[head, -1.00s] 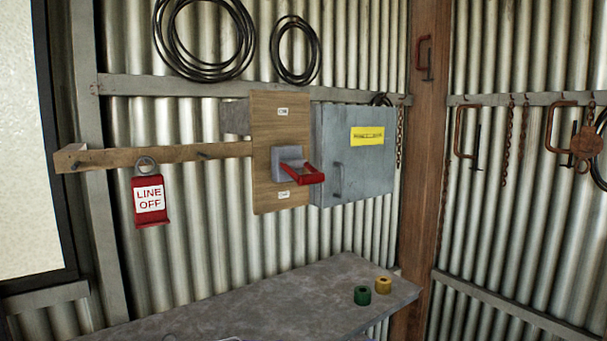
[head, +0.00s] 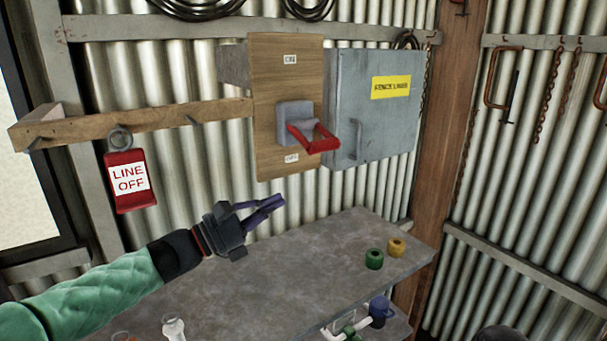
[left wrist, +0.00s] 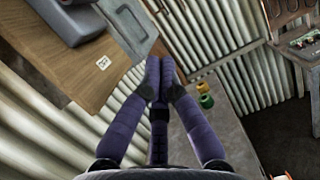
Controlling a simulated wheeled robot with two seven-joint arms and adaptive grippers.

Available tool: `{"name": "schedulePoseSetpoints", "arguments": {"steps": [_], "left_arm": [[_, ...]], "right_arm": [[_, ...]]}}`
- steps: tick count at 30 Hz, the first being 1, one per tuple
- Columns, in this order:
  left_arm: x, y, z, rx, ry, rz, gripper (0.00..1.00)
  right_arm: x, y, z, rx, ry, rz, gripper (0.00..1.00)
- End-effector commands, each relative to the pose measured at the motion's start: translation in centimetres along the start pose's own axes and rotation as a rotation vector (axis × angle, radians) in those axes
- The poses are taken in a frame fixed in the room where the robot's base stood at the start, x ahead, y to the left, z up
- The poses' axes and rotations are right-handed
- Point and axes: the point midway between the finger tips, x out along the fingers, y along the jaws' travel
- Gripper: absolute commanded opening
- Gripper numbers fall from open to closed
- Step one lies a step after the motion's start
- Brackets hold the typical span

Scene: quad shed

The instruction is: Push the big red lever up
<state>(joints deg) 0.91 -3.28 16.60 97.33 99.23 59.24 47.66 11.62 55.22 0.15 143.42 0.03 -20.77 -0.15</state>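The big red lever (head: 322,146) is a U-shaped handle on a grey block (head: 293,112). It sticks out and slopes down on an upright wooden board (head: 285,75), its end nearer the lower label (head: 291,158) than the "ON" label (head: 290,59). My left gripper (head: 280,202) is below and left of the lever, above the bench, apart from both. Its purple fingers meet at the tips, with nothing between them. In the left wrist view the fingertips (left wrist: 160,66) point past the board (left wrist: 85,75); the red handle does not show there.
A grey cabinet (head: 375,105) with a yellow label stands right of the lever. A red "LINE OFF" tag (head: 130,182) hangs from the wooden rail (head: 150,123) at left. Green (head: 374,259) and yellow (head: 396,247) rings sit on the grey bench (head: 270,285).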

Motion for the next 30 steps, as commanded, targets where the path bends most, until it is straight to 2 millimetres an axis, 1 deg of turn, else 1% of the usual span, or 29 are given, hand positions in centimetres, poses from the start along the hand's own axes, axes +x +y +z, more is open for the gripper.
{"name": "schedulePoseSetpoints", "arguments": {"steps": [5,18,21,24,30], "left_arm": [[1.9,-0.1,0.2,0.0,-0.002,-0.003,0.0],[10.0,-0.1,0.3,0.0,-0.001,-0.004,0.0],[10.3,0.0,2.0,0.004,-0.002,0.0,0.0],[10.6,0.0,3.0,0.003,-0.001,-0.001,0.0],[10.8,0.0,3.9,0.001,-0.001,0.0,0.0]], "right_arm": [[-0.5,-0.2,0.0,0.0,0.0,0.0,0.0],[-2.5,-0.9,0.1,0.0,0.0,0.0,0.0],[-3.1,-1.1,0.1,0.0,0.0,0.0,0.0],[-3.6,-1.3,0.1,0.0,0.0,0.0,0.0],[-3.9,-1.4,0.1,0.0,0.0,0.0,0.0]]}}
